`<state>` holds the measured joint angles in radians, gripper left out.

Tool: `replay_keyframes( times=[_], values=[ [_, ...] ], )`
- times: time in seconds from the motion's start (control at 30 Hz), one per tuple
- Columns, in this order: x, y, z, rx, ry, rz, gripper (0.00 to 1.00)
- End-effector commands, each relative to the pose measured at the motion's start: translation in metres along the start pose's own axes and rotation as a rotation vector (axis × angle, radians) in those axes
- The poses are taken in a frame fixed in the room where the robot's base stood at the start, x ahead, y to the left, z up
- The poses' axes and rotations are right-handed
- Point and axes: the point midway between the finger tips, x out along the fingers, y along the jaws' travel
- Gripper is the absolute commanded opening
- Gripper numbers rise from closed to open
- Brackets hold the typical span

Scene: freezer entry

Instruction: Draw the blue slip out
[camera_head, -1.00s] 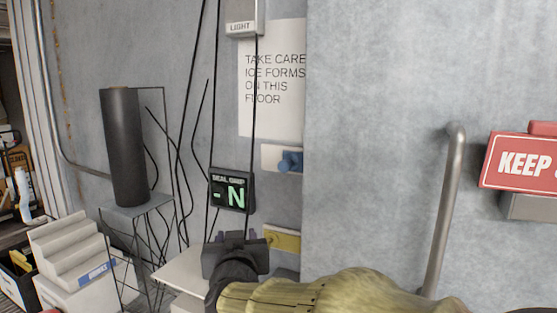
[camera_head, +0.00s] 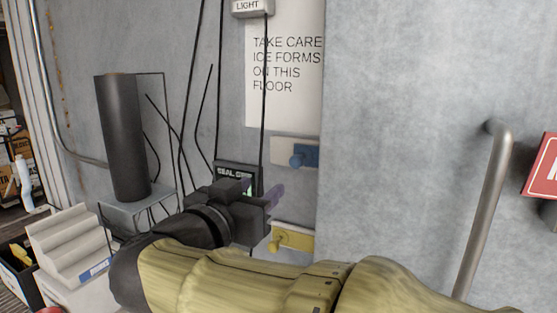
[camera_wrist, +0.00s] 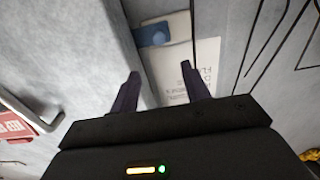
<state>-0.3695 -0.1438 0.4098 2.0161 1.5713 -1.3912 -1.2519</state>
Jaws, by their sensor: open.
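The blue slip (camera_head: 311,155) sits at the right of a pale holder on the grey wall, with a round blue knob in front. In the wrist view the blue slip (camera_wrist: 153,34) lies beyond the fingertips, near the top. My gripper (camera_head: 260,190) is open and empty, below and left of the blue slip in the head view. Its two purple fingers show in the wrist view (camera_wrist: 160,71), apart from the slip with a gap in front of them.
A yellow slip (camera_head: 292,238) with a knob sits lower on the wall. A dark display (camera_head: 232,168) is partly hidden by my gripper. A grey panel with a metal handle (camera_head: 483,210) stands right. A black cylinder (camera_head: 121,135) on a wire stand is left.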

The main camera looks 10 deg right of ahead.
Motion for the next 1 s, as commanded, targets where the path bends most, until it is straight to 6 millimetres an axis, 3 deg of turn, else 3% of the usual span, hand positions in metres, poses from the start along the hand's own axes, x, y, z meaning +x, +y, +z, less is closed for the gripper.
replay_keyframes(
  times=[0.8, 1.0],
  values=[
    [0.138, 0.002, -0.001, -0.003, -0.002, 0.007, 0.47],
    [0.164, 0.002, 0.0, -0.001, -0.002, 0.005, 0.47]
  ],
)
